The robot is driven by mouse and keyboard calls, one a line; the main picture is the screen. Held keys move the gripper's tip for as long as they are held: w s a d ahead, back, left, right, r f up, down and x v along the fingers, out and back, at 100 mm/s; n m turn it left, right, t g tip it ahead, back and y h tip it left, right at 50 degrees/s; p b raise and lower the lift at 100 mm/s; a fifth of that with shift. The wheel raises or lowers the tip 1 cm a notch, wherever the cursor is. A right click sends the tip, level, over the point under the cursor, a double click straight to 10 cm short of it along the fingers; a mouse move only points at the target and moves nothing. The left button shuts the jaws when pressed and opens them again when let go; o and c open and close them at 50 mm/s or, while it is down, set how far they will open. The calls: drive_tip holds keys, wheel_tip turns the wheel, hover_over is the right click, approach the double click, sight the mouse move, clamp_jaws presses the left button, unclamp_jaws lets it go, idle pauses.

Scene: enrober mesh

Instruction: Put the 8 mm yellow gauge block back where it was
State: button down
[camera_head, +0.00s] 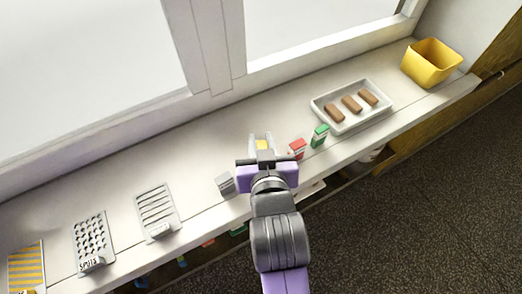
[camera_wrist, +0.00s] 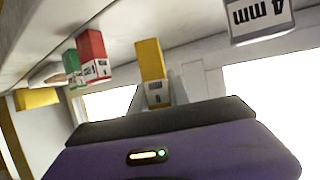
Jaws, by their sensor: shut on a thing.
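The yellow gauge block (camera_head: 263,145) is between the fingers of my gripper (camera_head: 261,139), which is shut on it, over the white ledge. In the wrist view the yellow block (camera_wrist: 150,60) shows above the dark edge of my gripper body, with a grey labelled end. I cannot tell whether it touches the ledge. To the right stand a red block (camera_head: 297,149) and a green block (camera_head: 320,135). To the left is a grey block (camera_head: 226,184); its label reads 4 mm in the wrist view (camera_wrist: 262,18).
A white tray (camera_head: 345,129) with three brown bars and a yellow bin (camera_head: 428,66) are at the right. A slotted plate (camera_head: 157,212), a perforated plate (camera_head: 93,240) and a yellow striped plate (camera_head: 26,267) lie at the left. The window wall runs behind the ledge.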

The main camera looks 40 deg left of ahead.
drive_tip(key=shift+f, duration=2)
drive_tip(key=shift+f, duration=0.1)
drive_tip(key=c, duration=1.3)
unclamp_jaws()
drive_tip(key=shift+o, duration=0.2)
drive_tip(key=shift+s+d, duration=0.1)
drive_tip(key=shift+d, duration=0.05)
drive_tip(key=v, duration=1.1)
drive_tip(key=shift+s+d+r, duration=0.2)
drive_tip(key=shift+d+r, duration=0.05)
drive_tip(key=shift+r, duration=0.1)
